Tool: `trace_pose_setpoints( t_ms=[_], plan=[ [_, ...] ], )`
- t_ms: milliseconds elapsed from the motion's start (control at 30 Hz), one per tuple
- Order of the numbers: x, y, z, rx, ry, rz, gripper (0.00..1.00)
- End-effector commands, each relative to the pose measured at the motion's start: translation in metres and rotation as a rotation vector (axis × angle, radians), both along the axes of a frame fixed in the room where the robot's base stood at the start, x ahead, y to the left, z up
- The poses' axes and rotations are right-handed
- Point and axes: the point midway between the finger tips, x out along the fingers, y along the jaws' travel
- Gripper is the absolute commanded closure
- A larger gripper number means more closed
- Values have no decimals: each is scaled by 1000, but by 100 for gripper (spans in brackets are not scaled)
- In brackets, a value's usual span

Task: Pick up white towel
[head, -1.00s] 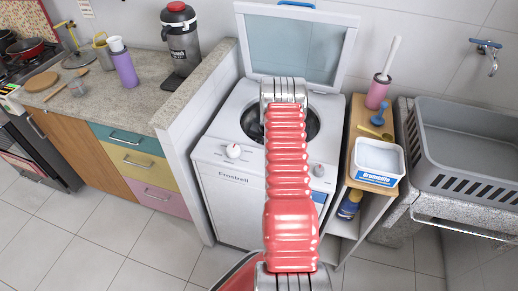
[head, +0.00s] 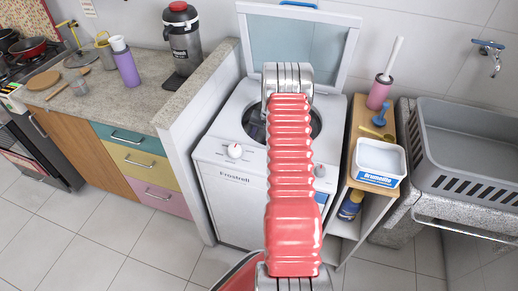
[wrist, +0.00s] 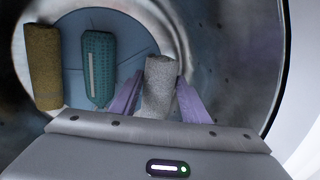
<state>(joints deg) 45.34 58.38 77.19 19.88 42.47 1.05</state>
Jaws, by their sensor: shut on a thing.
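The white towel (wrist: 160,85) shows in the wrist view as a rolled, greyish-white cloth inside the drum of the washing machine. My gripper (wrist: 156,98) has its two purple fingers on either side of the towel, shut on it. The towel's lower end is hidden behind the gripper body. In the head view the white top-loading washing machine (head: 236,205) stands with its lid up. My red arm covers much of the drum opening there, and neither the towel nor the gripper fingers can be seen.
In the drum, a mustard rolled towel (wrist: 43,65) and a teal item (wrist: 98,65) lie left of the white towel. The raised lid (head: 298,50) stands behind the opening. A wooden shelf with a white tub (head: 379,158) is at right, a stone counter (head: 150,85) at left.

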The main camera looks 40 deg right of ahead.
Motion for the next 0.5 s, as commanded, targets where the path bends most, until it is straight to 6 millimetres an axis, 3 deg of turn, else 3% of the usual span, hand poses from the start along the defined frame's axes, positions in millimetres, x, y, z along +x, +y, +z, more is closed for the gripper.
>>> trace_pose_setpoints(
  t_ms=[100, 300, 500],
  plan=[
    [1, -1, 32, -3, -4, -1, 80],
    [1, -1, 77, -3, -3, -1, 80],
    [0, -1, 104, -2, -2, -1, 80]
  ],
)
